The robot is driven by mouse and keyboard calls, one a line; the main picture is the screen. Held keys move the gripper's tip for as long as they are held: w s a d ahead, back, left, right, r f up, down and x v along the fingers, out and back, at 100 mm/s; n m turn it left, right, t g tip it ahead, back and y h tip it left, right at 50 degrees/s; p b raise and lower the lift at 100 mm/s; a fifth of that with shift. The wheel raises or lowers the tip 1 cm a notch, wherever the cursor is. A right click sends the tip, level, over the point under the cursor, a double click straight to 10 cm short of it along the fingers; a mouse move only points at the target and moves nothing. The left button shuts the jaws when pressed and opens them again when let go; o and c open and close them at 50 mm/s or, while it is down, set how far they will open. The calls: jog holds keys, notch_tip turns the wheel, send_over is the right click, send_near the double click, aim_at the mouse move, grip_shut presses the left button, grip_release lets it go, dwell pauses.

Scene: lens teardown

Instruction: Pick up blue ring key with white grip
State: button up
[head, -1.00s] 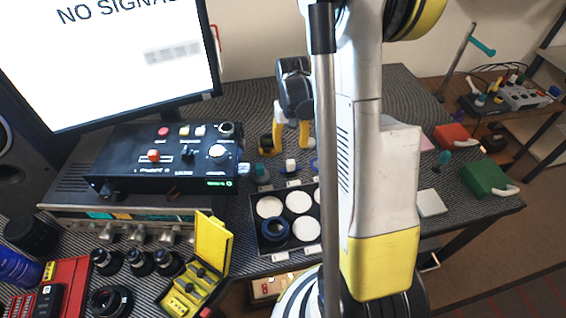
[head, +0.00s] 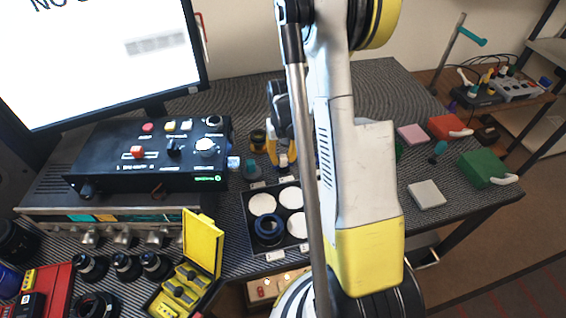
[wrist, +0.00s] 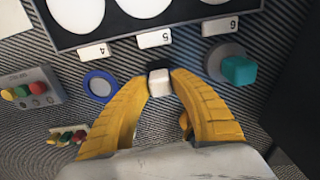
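A key with a white block grip (wrist: 159,82) is between my gripper's yellow fingertips (wrist: 160,79) in the wrist view. Both tips meet its sides. Its base looks dark and is mostly hidden, so I cannot see a blue ring on it. A separate blue ring with a pale centre (wrist: 100,86) lies left of the fingers, below label 4. A teal-gripped key with a grey round base (wrist: 238,69) stands to the right, by label 6. In the head view my gripper (head: 280,158) is low behind the black tray, partly hidden by my arm.
The black tray (head: 249,216) with white round pads borders the keys. A black control box (head: 105,168) stands left, beside a yellow open case (head: 203,246). Small coloured-knob blocks (wrist: 30,92) lie left of my gripper in the wrist view.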

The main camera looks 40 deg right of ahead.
aim_at(283, 157)
grip_shut()
jog(key=shift+r, duration=0.1)
jog(key=shift+r, duration=0.2)
notch_tip(283, 157, up, 4)
jog(key=p, duration=0.2)
jog(key=shift+p, duration=0.3)
jog(key=s+d+r+p, duration=0.3)
jog(key=s+r, duration=0.3)
jog(key=s, duration=0.4)
jog(key=shift+s+d+r+p, duration=0.2)
jog(key=shift+s+d+p, duration=0.2)
jog(key=shift+d, duration=0.3)
jog(key=shift+c, duration=1.6)
grip_release()
grip_shut()
